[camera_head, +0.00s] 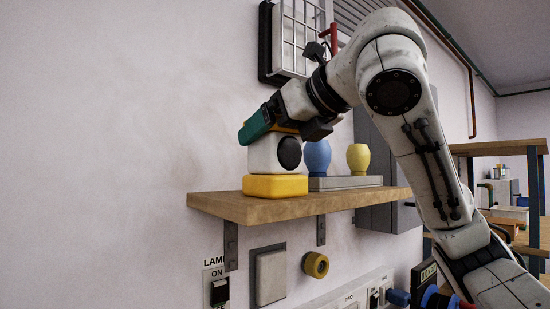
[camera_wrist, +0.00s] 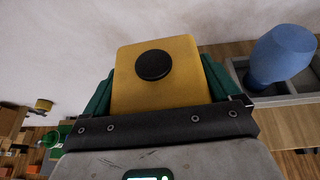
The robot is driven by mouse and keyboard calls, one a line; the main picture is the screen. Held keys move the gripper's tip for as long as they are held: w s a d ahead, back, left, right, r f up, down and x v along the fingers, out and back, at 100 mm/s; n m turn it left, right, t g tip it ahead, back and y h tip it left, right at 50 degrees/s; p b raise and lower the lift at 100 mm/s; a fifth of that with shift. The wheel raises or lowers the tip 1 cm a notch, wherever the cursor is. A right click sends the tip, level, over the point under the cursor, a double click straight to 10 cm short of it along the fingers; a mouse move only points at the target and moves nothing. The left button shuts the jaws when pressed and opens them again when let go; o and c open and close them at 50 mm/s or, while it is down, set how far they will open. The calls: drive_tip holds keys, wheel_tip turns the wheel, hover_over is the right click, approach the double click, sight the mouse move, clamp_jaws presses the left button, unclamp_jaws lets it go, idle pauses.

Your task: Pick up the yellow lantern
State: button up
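The yellow lantern (camera_head: 276,186) stands upright on a wooden shelf, with a yellow base, a pale middle and a round black disc on its side. In the wrist view its yellow top (camera_wrist: 142,95) with a black round knob fills the space between my fingers. My gripper (camera_head: 268,122) is at the lantern's top, its green fingers down beside it. In the wrist view one green finger of my gripper (camera_wrist: 158,88) is on each side of the yellow top, with no clear gap. Whether they press on it cannot be told. The lantern's base appears to rest on the shelf.
The wooden shelf (camera_head: 232,207) is fixed to the wall. Right of the lantern, a blue vase (camera_head: 317,158) and a yellow vase (camera_head: 358,157) stand at a grey tray (camera_head: 345,183). A barred wall fixture (camera_head: 298,38) hangs above. Switches and a yellow knob (camera_head: 316,265) are below.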

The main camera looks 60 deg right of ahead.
drive_tip(key=c, duration=0.8)
drive_tip(key=shift+c, duration=0.2)
drive_tip(key=shift+r, duration=0.15)
